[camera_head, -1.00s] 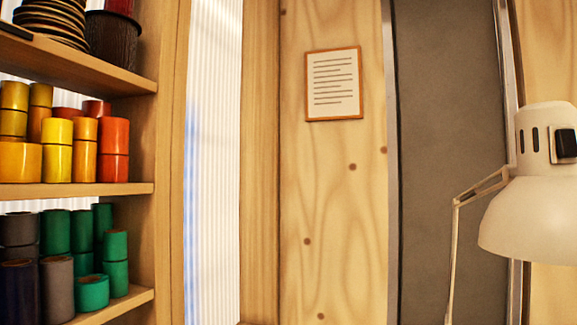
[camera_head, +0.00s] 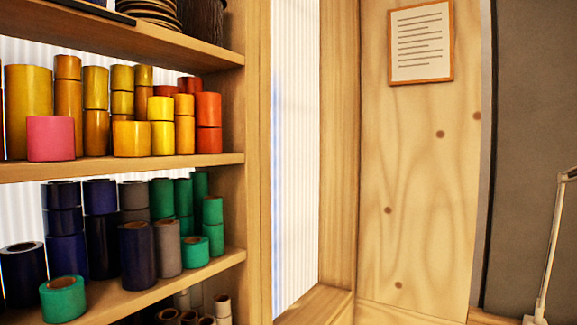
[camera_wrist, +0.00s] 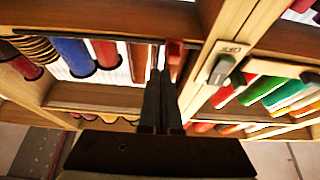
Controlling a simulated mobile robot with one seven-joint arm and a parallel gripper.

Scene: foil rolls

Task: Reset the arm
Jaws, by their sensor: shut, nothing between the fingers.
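My gripper (camera_wrist: 161,88) shows only in the wrist view, at the middle. Its two dark fingers are shut together with nothing between them. It is in front of the shelves, and I cannot tell how far off. No part of the arm shows in the head view.
In the head view, a wooden shelf (camera_head: 215,160) at the left holds several foil rolls: yellow (camera_head: 28,105), orange (camera_head: 208,110), pink (camera_head: 50,138), dark blue (camera_head: 137,255) and green (camera_head: 62,298). A framed sheet (camera_head: 421,42) hangs on the wooden wall. The wrist view shows shelves with coloured rolls (camera_wrist: 72,57).

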